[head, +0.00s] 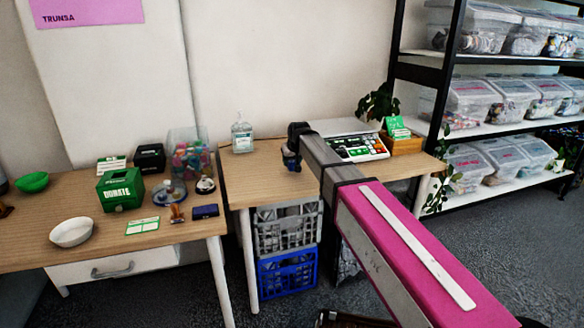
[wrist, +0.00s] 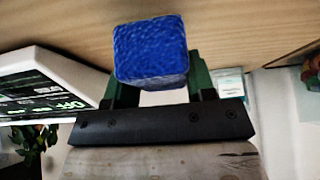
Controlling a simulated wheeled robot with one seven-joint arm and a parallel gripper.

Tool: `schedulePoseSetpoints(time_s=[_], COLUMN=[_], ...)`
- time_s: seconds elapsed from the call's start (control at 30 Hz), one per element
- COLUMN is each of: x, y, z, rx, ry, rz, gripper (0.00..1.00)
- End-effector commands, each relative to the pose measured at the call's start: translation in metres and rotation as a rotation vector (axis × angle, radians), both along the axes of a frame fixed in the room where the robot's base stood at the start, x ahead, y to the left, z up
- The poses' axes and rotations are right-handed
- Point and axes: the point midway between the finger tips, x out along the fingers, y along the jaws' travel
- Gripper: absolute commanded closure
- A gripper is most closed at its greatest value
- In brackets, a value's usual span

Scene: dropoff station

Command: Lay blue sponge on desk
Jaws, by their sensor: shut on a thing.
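The blue sponge (wrist: 150,48) is a small block held between the green fingers of my gripper (wrist: 161,78) in the wrist view. In the head view my gripper (head: 292,153) is small and dark at the far end of my pink arm, over the right wooden desk (head: 262,183). Only a small bluish bit of the sponge shows there. The bare desk top (wrist: 250,35) lies beyond the sponge in the wrist view. I cannot tell whether the sponge touches the desk.
A scale or till (head: 355,147) stands right of my gripper, near a plant (head: 378,103). A clear bottle (head: 242,137) stands behind to the left. The right desk's front left is clear. The left desk holds a green donation box (head: 121,190) and a white bowl (head: 71,232).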

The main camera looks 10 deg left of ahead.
Motion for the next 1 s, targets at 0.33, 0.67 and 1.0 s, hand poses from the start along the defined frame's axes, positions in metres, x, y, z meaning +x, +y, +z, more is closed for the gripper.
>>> schedulePoseSetpoints(time_s=[0.33, 0.67, 1.0], x=[0.0, 0.0, 0.0], y=[0.0, 0.0, 0.0], z=[-0.03, -0.033, -0.031], rx=[0.0, -0.001, 0.0], ry=[0.0, 0.001, 0.0], rz=[0.0, 0.0, 0.0], gripper=[0.69, 0.3, 0.24])
